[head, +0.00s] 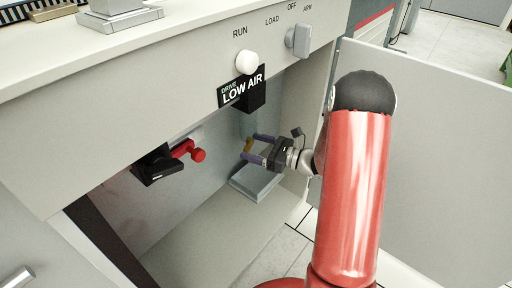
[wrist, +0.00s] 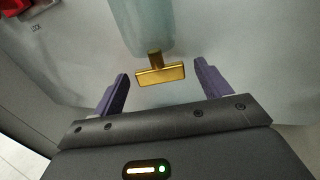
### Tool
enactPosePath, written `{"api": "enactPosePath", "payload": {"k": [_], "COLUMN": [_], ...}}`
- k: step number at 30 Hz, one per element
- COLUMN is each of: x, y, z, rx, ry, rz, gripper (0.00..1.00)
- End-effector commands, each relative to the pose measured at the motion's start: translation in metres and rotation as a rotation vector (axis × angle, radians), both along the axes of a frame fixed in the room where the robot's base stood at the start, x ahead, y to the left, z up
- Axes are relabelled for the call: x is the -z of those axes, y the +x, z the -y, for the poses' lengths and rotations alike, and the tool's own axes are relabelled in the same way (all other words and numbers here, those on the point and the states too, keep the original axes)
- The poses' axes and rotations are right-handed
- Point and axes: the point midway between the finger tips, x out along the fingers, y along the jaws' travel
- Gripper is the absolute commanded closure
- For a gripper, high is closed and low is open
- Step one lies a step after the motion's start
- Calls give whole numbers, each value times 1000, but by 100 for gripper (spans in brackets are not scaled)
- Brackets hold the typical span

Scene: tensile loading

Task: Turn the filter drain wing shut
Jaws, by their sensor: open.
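The filter drain wing (wrist: 160,76) is a small brass T-shaped piece under the clear filter bowl (wrist: 142,22) in the wrist view. Its bar lies nearly crosswise, slightly tilted. My gripper (wrist: 162,85) is open, with one purple finger on each side of the wing and a gap to both. In the head view my gripper (head: 252,147) reaches into the open cabinet at the brass wing (head: 248,145), below the bluish bowl (head: 247,122). The fingers partly cover the wing there.
A black block with a red handle (head: 197,154) is on the cabinet's back wall, left of my gripper. A grey box (head: 257,184) sits below it. The "LOW AIR" sign (head: 242,87) hangs above, and the open door (head: 425,150) stands at right.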

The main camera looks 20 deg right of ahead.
Motion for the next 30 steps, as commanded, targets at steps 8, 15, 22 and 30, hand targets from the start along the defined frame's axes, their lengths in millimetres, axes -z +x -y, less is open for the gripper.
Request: {"api": "enactPosePath", "payload": {"k": [8,15,22,30], "x": [0,1,2,1], "y": [0,-1,-5,-5], "z": [0,-1,-4,-5], "rx": [0,28,203,282], "ry": [-1,1,1,0], "rz": [-1,-1,-1,-2], "gripper": [56,68,68,68]}}
